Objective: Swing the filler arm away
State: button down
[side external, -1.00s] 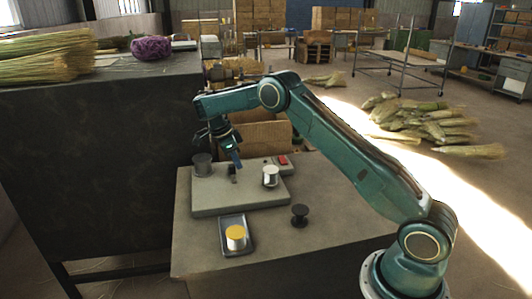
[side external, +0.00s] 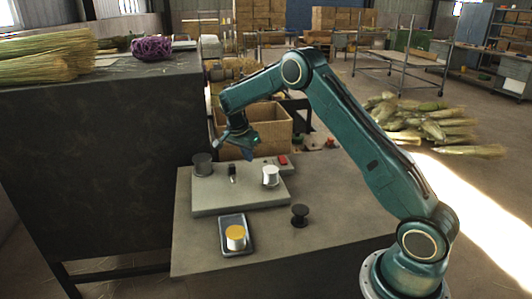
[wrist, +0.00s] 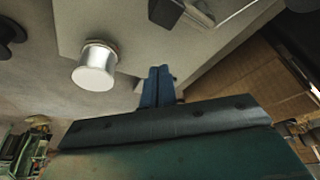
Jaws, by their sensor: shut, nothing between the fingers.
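My gripper (side external: 247,149) hangs above the back of a grey machine plate (side external: 225,203), clear of it. Its blue fingers (wrist: 157,86) are together and empty in the wrist view. A small upright black part (side external: 232,172) stands mid-plate; it may be the filler arm, but I cannot tell for sure. A dark part with a pale strip (wrist: 168,12) shows at the top of the wrist view. A silver cylinder (side external: 270,177) stands on the plate's right, also in the wrist view (wrist: 96,68). A dark cylinder (side external: 202,165) stands at its left.
A red switch (side external: 283,160) sits at the plate's back right. A tray (side external: 224,222) with a yellow-topped spool (side external: 236,238) lies in front. A black spool (side external: 300,215) stands right of it. An open cardboard box (side external: 272,135) is behind the gripper. The table's right front is clear.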

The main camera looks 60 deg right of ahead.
jog(key=shift+w+d+n+t, duration=0.1)
jog(key=shift+d+n+t, duration=0.2)
jog(key=shift+d+n, duration=0.45)
jog(key=d, duration=0.3)
jog(key=shift+w+d, duration=0.15)
jog(key=shift+w, duration=0.05)
jog(key=s+v, duration=0.1)
jog(key=v, duration=1.1)
jog(key=s+a+r+n+t+y, duration=0.1)
jog(key=s+a+r+n+t, duration=0.2)
jog(key=s+a+r+n, duration=0.6)
jog(key=shift+s+a+r+y, duration=0.3)
jog(key=shift+s+a+r, duration=1.8)
jog(key=shift+s, duration=1.25)
jog(key=shift+s+a+f, duration=0.1)
jog(key=shift+a+f, duration=0.15)
